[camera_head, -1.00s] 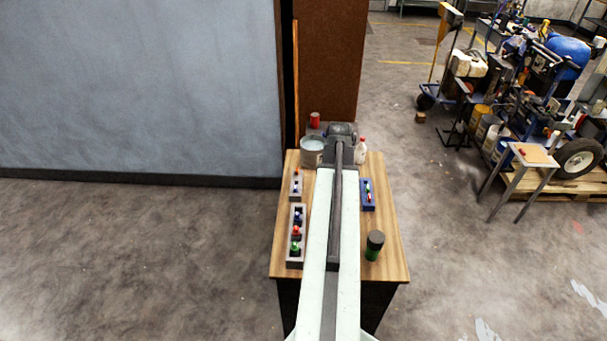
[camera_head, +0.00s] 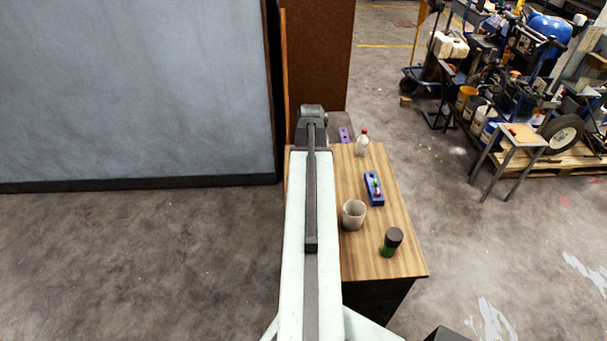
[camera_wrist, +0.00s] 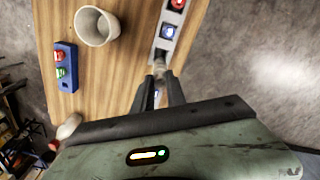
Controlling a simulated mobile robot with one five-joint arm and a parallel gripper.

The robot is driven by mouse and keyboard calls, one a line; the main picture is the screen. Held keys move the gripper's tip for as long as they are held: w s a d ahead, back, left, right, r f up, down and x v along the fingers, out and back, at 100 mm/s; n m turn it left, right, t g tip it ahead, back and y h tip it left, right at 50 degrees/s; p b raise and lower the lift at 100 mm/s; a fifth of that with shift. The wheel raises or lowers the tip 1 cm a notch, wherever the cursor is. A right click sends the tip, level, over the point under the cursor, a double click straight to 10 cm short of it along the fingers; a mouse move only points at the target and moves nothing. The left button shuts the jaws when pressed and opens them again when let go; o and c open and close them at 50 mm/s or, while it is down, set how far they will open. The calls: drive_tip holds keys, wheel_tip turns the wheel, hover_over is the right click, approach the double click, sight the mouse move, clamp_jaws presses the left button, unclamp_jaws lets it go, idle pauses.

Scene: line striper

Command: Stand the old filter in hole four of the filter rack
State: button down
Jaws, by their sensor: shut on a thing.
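My gripper (camera_wrist: 162,82) is shut on a small grey-brown piece, seemingly the old filter (camera_wrist: 160,67), of which only a little shows between the fingertips. It is at or over a grey rack (camera_wrist: 157,44), which holds a red-topped piece (camera_wrist: 178,4) and a blue-topped piece (camera_wrist: 168,31). I cannot tell whether the held piece is in a hole or above one. A small blue and white patch shows between the fingers. In the head view my arm hides the gripper, the held piece and the grey rack.
A pale cup (camera_head: 353,214) stands on the wooden table (camera_head: 385,235), beside a blue rack (camera_head: 374,188) with small coloured pieces. A dark-lidded green jar (camera_head: 392,242) is near the right front. A red-capped bottle (camera_head: 362,143) and a purple object (camera_head: 345,135) are toward the back.

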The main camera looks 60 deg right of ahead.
drive_tip(key=shift+w, duration=0.25)
drive_tip(key=shift+s+f, duration=0.15)
drive_tip(key=shift+f, duration=0.1)
wheel_tip(320, 180, down, 6)
drive_tip(key=b, duration=0.6)
drive_tip(key=shift+r, duration=0.25)
drive_tip(key=shift+s+a+r, duration=0.1)
drive_tip(key=shift+s, duration=0.05)
drive_tip(key=shift+f+b, duration=0.95)
drive_tip(key=shift+f, duration=0.1)
idle(1.3)
drive_tip(key=shift+f+b, duration=1.5)
